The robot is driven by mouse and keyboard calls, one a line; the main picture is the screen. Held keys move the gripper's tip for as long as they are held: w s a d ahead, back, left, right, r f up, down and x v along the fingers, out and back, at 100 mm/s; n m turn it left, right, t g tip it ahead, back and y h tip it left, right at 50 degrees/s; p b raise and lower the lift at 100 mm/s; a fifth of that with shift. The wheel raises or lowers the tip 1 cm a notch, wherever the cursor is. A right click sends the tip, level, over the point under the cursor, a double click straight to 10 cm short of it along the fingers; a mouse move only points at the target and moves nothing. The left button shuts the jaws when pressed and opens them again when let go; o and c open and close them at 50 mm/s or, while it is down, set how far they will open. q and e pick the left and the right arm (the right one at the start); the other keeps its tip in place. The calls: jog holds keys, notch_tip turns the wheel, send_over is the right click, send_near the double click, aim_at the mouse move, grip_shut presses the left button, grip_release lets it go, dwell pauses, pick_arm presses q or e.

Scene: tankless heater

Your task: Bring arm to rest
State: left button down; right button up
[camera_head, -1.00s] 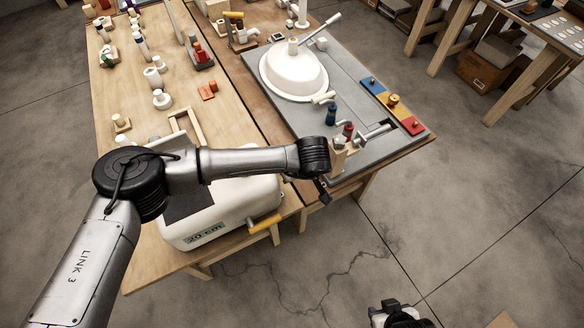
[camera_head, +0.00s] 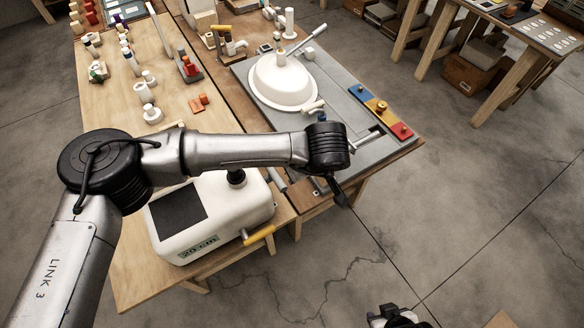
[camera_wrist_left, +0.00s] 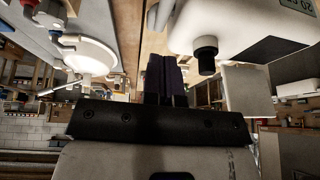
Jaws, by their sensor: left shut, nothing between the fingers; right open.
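My left arm (camera_head: 230,150) comes in from the left and reaches across the front of the workbench, above a white heater tank (camera_head: 250,205). Its dark wrist hangs near the bench's front right edge. My left gripper (camera_wrist_left: 166,72) shows best in the left wrist view, where its dark fingers are together with nothing between them. The tank (camera_wrist_left: 235,25) and its black fitting (camera_wrist_left: 206,55) stand to the right of the fingers there, apart from them. My right gripper (camera_head: 392,316) is at the bottom edge of the head view, open, over the floor and partly cut off.
A white basin (camera_head: 287,80) sits on a grey board (camera_head: 345,95), with a red, yellow and blue strip (camera_head: 380,108) beside it. Small fittings stand on the wooden bench (camera_head: 120,130) at the left. The floor (camera_head: 480,220) at the right is clear.

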pick_arm(q)
jog(key=shift+s+d+r, duration=0.25)
jog(key=shift+s+r, duration=0.1)
jog(key=shift+r, duration=0.25)
